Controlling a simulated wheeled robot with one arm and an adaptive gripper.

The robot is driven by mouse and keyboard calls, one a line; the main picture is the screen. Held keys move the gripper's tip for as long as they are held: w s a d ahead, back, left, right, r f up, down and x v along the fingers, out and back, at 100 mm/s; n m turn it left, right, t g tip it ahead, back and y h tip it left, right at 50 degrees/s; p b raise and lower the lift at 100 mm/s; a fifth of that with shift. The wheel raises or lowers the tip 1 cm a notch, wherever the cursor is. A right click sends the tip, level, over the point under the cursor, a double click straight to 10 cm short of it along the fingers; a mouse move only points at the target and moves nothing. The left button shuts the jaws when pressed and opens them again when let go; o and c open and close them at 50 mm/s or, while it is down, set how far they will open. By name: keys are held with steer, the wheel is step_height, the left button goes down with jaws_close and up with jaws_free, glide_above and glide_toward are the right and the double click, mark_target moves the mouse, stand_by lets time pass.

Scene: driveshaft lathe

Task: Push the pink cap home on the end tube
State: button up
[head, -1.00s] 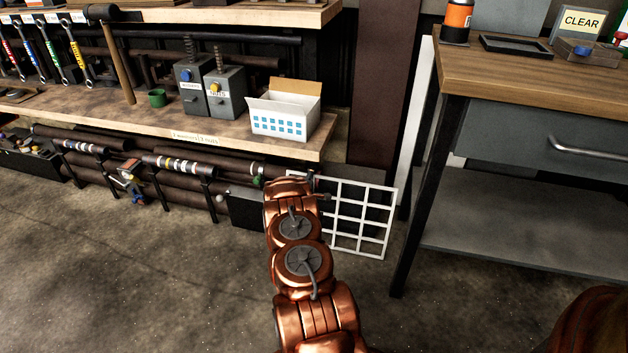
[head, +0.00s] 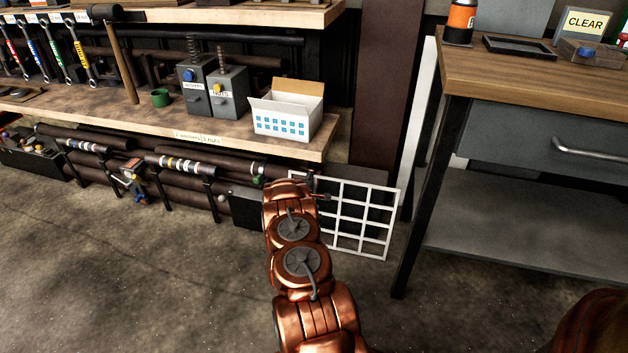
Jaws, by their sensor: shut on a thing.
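My copper arm reaches forward over the floor to the rails under the left bench. Its far end covers my gripper, so I cannot see the jaws or what they hold. I cannot make out a pink cap anywhere. Dark horizontal tubes (head: 110,150) run under the bench, several with coloured bands. A small green piece (head: 258,181) shows at the right end of the tubes, just left of my arm's far end. Which one is the end tube I cannot tell.
A white wire grid (head: 365,215) stands right of my arm's far end. A dark box (head: 244,208) is close on its left. A white carton (head: 285,118) sits on the wooden bench (head: 215,135) above. A workbench (head: 530,75) stands at right.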

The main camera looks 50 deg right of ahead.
steer(key=shift+w+a, duration=0.1)
steer(key=shift+w, duration=0.1)
stand_by(0.3)
steer(key=o, duration=0.9)
steer(key=shift+c, duration=0.2)
steer(key=shift+a, duration=0.15)
steer(key=v, duration=1.1)
steer(key=shift+s+a, duration=0.15)
steer(key=shift+a, duration=0.15)
steer(key=shift+r, duration=0.1)
steer(key=shift+s, duration=0.1)
